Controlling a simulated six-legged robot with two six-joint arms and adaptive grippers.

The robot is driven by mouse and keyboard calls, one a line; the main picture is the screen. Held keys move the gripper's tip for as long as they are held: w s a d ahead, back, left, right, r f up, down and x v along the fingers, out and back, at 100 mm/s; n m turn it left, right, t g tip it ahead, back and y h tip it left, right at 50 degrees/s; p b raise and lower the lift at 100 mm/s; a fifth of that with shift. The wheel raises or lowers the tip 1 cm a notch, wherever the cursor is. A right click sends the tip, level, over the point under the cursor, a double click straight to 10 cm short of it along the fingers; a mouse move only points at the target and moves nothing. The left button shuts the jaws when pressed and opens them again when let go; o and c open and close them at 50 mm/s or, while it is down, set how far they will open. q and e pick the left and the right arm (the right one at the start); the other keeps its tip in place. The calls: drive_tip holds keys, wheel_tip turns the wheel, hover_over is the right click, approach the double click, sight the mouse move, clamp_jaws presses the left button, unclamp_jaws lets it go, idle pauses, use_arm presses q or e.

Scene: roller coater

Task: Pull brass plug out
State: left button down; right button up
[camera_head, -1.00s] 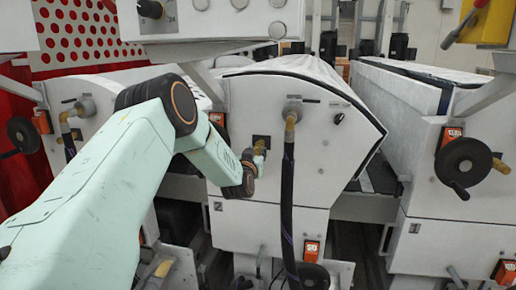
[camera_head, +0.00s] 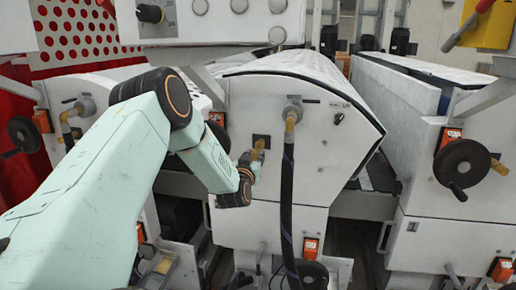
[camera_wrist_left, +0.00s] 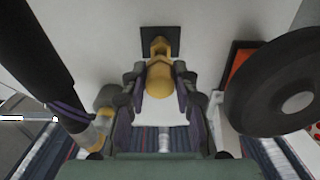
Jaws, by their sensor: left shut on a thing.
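The brass plug (camera_head: 257,150) is a small yellow piece at a black square plate (camera_head: 263,139) on the white machine's front panel. In the left wrist view the plug (camera_wrist_left: 159,80) has a rounded near end, and its narrower far part overlaps the black plate (camera_wrist_left: 174,33). I cannot tell how far it sits in the plate. My left gripper (camera_head: 250,162) is on the plug from below left. In the wrist view its dark fingers (camera_wrist_left: 160,88) are shut on both sides of the plug. My right gripper is not in view.
A black hose (camera_head: 287,200) hangs from a brass fitting (camera_head: 292,115) just right of the plug. A black handwheel (camera_wrist_left: 285,85) and an orange switch box stand close by in the wrist view. A control box (camera_head: 210,20) overhangs above. Another handwheel (camera_head: 462,163) is at right.

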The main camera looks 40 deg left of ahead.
sight(254, 157)
use_arm(q)
drive_tip(key=shift+s+d, duration=0.1)
drive_tip(key=shift+s+d+r+p, duration=0.15)
drive_tip(key=shift+s+d+p, duration=0.2)
drive_tip(key=shift+s, duration=0.2)
drive_tip(key=shift+w+a, duration=0.1)
drive_tip(key=shift+p+v, duration=0.65)
drive_tip(key=shift+v, duration=0.25)
drive_tip(key=shift+s+d+p, duration=0.25)
drive_tip(key=shift+s+p, duration=0.1)
drive_tip(key=shift+s, duration=0.15)
drive_tip(key=shift+s, duration=0.1)
